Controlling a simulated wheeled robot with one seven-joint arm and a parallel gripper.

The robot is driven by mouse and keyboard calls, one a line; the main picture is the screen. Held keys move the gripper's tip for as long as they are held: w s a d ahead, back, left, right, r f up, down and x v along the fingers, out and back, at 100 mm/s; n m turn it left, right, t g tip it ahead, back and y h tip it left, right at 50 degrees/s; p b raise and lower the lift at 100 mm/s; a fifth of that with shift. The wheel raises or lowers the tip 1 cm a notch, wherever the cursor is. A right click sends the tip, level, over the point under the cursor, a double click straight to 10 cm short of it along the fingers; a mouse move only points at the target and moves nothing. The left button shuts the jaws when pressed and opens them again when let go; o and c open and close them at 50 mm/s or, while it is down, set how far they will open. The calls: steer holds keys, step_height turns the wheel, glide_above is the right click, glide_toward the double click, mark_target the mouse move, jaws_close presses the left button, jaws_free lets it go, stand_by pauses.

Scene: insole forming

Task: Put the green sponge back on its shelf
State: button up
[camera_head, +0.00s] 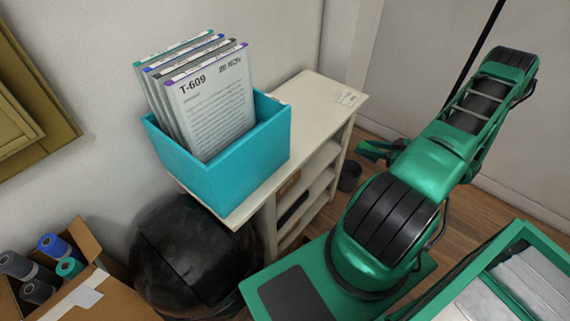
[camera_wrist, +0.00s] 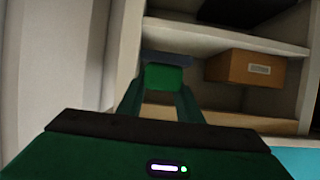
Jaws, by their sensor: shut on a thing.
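The green sponge (camera_wrist: 165,77) shows in the wrist view between the two fingers of my gripper (camera_wrist: 161,88), which is shut on it. A darker bluish strip lies just behind the sponge's top edge; I cannot tell whether it is part of it. In the head view my gripper (camera_head: 374,150) is at the right of the pale shelf unit (camera_head: 329,104), near its open front, and the sponge cannot be made out there. In the wrist view the sponge is in front of the unit's open shelves (camera_wrist: 225,35); I cannot tell if it touches one.
A brown box (camera_wrist: 244,80) sits on a shelf right of the sponge, below a dark item (camera_wrist: 245,10). A teal bin (camera_head: 222,176) of document folders stands on the unit's top. A dark bin (camera_head: 350,177) stands on the floor. A carton (camera_head: 84,287) of rolls is at lower left.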

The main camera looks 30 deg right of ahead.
mark_target(365, 155)
steer(key=shift+s+a+f, duration=0.3)
steer(key=shift+a+f, duration=0.05)
steer(key=shift+f, duration=0.2)
steer(key=shift+s+a+f, duration=0.25)
steer(key=shift+a+f, duration=0.1)
steer(key=shift+f, duration=0.2)
steer(key=shift+w+a+f, duration=0.1)
steer(key=shift+w+a, duration=0.15)
steer(key=shift+w, duration=0.05)
steer(key=w+a, duration=0.2)
steer(key=w, duration=0.4)
steer(key=w+a+f, duration=0.1)
steer(key=w+a, duration=0.1)
steer(key=w, duration=0.3)
steer(key=w+a+f, duration=0.1)
steer(key=w+a, duration=0.1)
steer(key=w, duration=0.4)
steer(key=shift+w+a+f, duration=0.1)
steer(key=shift+w, duration=0.2)
steer(key=shift+f, duration=2.2)
steer(key=shift+w+f, duration=0.2)
steer(key=o, duration=1.1)
steer(key=shift+f, duration=0.1)
